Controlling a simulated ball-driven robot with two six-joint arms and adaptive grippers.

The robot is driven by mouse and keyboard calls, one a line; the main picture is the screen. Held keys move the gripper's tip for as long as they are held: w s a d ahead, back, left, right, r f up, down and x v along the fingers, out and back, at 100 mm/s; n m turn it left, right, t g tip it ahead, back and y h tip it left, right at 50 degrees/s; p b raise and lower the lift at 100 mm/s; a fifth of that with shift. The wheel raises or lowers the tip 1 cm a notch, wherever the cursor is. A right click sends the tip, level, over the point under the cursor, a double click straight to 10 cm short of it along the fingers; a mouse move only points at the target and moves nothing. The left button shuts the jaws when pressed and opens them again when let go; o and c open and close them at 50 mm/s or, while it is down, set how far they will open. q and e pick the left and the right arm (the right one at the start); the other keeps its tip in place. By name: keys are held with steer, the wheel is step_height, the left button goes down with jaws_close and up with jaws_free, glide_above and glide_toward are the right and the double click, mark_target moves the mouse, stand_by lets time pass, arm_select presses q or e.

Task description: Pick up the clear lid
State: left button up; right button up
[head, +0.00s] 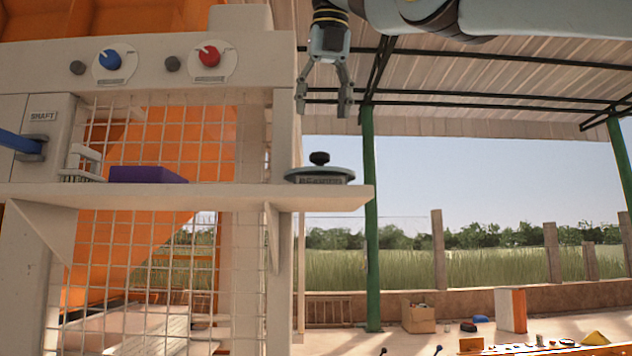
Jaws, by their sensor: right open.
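The clear lid (322,174) is a low, round, pale greenish disc with a black knob (319,158) on top. It lies at the right end of the pale shelf (200,193). Lettering shows at its rim, too small to read surely. My right gripper (323,111) hangs from the top of the head view, above the lid and apart from it. Its fingers point down and are open, with nothing between them. My left gripper is not in view.
A purple block (147,174) and a small white rack (84,163) stand on the shelf to the left. Behind is a white wire grid (165,135). A panel with a blue knob (109,60) and a red knob (209,56) is above. Right of the shelf is open air.

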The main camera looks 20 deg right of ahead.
mark_target(319, 155)
steer(key=x, duration=0.2)
steer(key=s+b+x, duration=0.1)
steer(key=shift+w+f, duration=0.25)
steer(key=shift+f, duration=0.35)
steer(key=x, duration=0.1)
steer(key=b+x, duration=0.1)
steer(key=shift+w+f, duration=0.25)
steer(key=shift+w, duration=0.15)
steer(key=shift+w+f, duration=0.1)
steer(key=shift+f, duration=0.85)
steer(key=shift+w+d+f, duration=0.1)
steer(key=shift+w+f, duration=0.1)
steer(key=shift+f, duration=0.1)
steer(key=shift+w+f, duration=0.1)
steer(key=shift+w, duration=0.05)
steer(key=shift+s, duration=0.2)
steer(key=c, duration=0.4)
steer(key=shift+w, duration=0.1)
steer(key=c, duration=0.7)
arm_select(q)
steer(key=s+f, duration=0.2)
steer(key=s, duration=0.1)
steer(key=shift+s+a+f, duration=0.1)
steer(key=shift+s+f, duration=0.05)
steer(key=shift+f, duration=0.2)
arm_select(e)
jaws_close()
